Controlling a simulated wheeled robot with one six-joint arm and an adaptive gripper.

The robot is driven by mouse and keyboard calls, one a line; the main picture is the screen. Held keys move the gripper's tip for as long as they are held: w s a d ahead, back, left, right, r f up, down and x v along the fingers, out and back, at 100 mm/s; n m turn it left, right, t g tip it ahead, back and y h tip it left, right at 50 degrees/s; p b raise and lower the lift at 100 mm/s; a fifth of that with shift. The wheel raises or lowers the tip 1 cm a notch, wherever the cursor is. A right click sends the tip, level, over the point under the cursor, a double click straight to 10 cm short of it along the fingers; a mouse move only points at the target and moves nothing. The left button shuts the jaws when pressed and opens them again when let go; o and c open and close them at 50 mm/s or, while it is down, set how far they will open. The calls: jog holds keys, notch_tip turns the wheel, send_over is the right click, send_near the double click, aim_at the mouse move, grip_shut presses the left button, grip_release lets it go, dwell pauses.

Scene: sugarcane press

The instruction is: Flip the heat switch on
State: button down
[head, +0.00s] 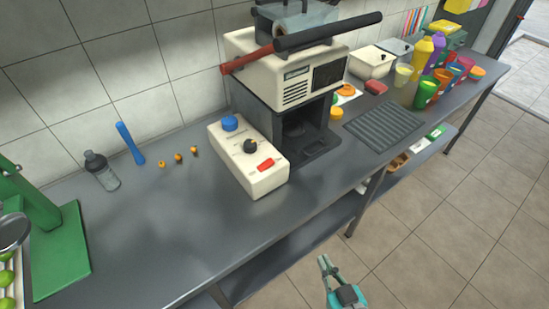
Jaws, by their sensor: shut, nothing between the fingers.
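A white control box (232,167) stands on the grey counter in front of the press machine (284,75). Its sloped top carries a blue knob (230,123), a black knob (250,146) and a red switch (266,164). The markings beside them are too small to read, so I cannot tell which one is labelled heat, nor which way the red switch is set. My gripper (325,262) is at the bottom of the head view, over the floor in front of the counter. It is shut and empty, well apart from the box.
A red-handled black bar (300,38) sticks out across the press. Left on the counter are a bottle (101,170), a blue stick (130,143) and a green stand (62,245). Several coloured cups and a ridged mat (385,125) lie right.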

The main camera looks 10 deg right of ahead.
jog(key=w+a+r+n+y, duration=0.1)
jog(key=w+r+n+y, duration=0.1)
jog(key=w+r, duration=0.4)
jog(key=w+a+r+n+y, duration=0.1)
jog(key=w+r, duration=0.6)
jog(key=w, duration=0.7)
jog(key=shift+a+r+n+g+y, duration=0.35)
jog(key=shift+n+y, duration=0.35)
jog(key=shift+n, duration=0.4)
jog(key=shift+w+a+f, duration=0.1)
jog(key=shift+w+f, duration=0.05)
send_over(275, 166)
jog(key=s, duration=0.1)
jog(key=shift+a+f, duration=0.15)
jog(key=shift+f, duration=0.4)
jog(key=shift+a+f, duration=0.15)
jog(key=shift+f, duration=0.35)
jog(key=f, duration=0.1)
jog(key=w+f, duration=0.1)
jog(key=f, duration=0.1)
jog(key=shift+d, duration=0.15)
jog(key=shift+d+f, duration=0.1)
jog(key=shift+f, duration=0.5)
